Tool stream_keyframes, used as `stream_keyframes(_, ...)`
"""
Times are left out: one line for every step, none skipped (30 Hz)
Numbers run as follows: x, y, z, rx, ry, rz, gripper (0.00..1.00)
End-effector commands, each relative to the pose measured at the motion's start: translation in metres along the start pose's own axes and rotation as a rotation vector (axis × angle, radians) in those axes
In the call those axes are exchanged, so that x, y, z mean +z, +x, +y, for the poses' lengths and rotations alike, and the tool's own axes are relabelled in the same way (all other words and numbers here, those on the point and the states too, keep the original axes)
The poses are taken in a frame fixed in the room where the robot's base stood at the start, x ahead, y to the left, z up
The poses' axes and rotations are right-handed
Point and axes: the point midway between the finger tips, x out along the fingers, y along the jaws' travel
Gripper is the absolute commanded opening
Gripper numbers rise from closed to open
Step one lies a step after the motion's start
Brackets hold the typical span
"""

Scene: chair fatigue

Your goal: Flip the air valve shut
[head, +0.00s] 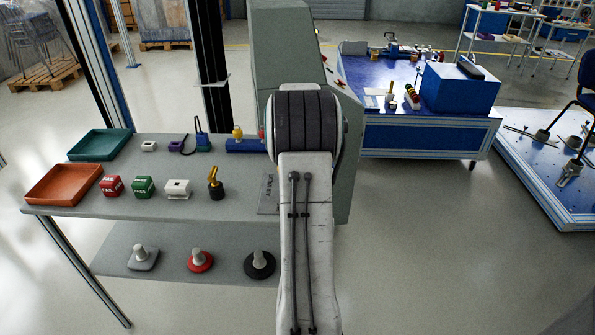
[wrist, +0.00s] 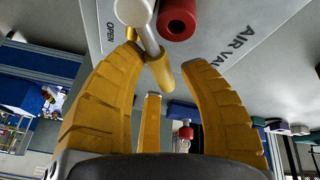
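In the wrist view the air valve's plate (wrist: 220,25) carries the words OPEN and AIR VA…, the rest cut off. The valve's lever (wrist: 162,72) is a pale metal rod with a yellow end. A white round part and a red cylinder (wrist: 177,18) are beside it at the top edge. My gripper (wrist: 166,56) has its yellow fingers spread, with the lever's yellow end between the fingertips. Whether the left finger touches the rod I cannot tell.
The grey table (head: 120,192) holds a teal tray (head: 98,145), an orange tray (head: 64,184), red and green blocks, and a yellow-handled black piece (head: 215,183). A blue block (head: 245,145) stands near the plate. A grey cabinet (head: 290,45) rises behind my arm.

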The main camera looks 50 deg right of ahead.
Motion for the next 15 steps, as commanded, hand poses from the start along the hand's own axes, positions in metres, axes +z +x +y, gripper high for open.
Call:
stream_keyframes(0.0006,0.0002,0.0003,0.0,0.001,-0.001,0.44)
stream_keyframes(0.0008,0.0002,0.0004,0.0,0.001,-0.002,0.47)
stream_keyframes(0.0011,0.0003,0.0005,0.0,0.001,-0.002,0.5)
stream_keyframes(0.0012,0.0003,0.0007,0.0,0.001,-0.002,0.53)
stream_keyframes(0.0013,0.0004,0.0007,0.0,0.001,-0.002,0.56)
stream_keyframes(0.0015,0.0004,0.0008,0.0,0.001,-0.003,0.58)
stream_keyframes(0.0016,0.0005,0.0008,0.0,0.001,-0.003,0.58)
stream_keyframes(0.0017,0.0005,0.0009,0.0,0.001,-0.003,0.58)
stream_keyframes(0.0018,0.0005,0.001,0.0,0.001,-0.003,0.58)
stream_keyframes(0.0019,0.0005,0.001,0.0,0.001,-0.003,0.58)
stream_keyframes(0.0019,0.0006,0.001,0.0,0.001,-0.004,0.58)
stream_keyframes(0.002,0.0005,0.0011,0.0,0.002,-0.004,0.58)
stream_keyframes(0.002,0.0002,0.0011,0.0,0.002,-0.004,0.58)
stream_keyframes(0.0019,-0.0004,0.0012,0.0,0.002,-0.003,0.58)
stream_keyframes(0.0018,-0.0018,0.0013,0.0,0.002,-0.003,0.58)
